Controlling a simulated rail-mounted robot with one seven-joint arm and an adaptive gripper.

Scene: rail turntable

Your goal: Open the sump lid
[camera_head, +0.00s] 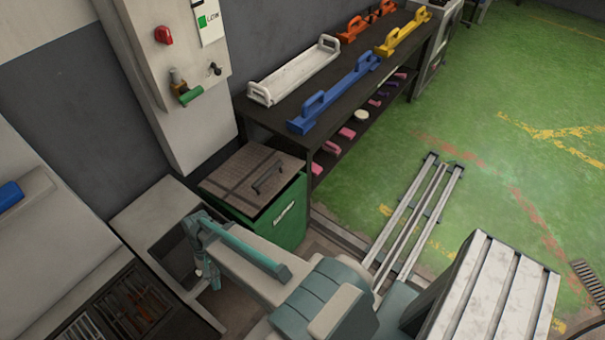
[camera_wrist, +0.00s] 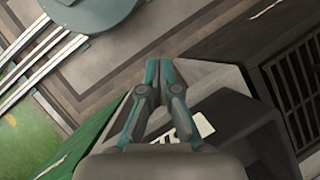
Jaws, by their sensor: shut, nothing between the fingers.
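A brown ribbed lid (camera_head: 235,178) with a dark bar handle (camera_head: 268,177) lies over the top of a green box (camera_head: 288,222), which I take to be the sump. A dark band shows between the lid's front edge and the green wall. My gripper (camera_head: 207,280) points down to the left of and nearer than the green box, apart from the lid. In the wrist view my gripper (camera_wrist: 162,65) has its fingertips together and nothing between them. A green surface (camera_wrist: 75,150) shows at the lower left there; the lid's handle is not visible in that view.
A dark table (camera_head: 248,108) with white, blue, orange and yellow handled bars stands behind the box. A wall cabinet (camera_head: 165,80) is above left. A grey trough (camera_head: 160,225) and a slotted tray (camera_head: 115,305) are at left. Rails (camera_head: 415,220) cross the green floor at right.

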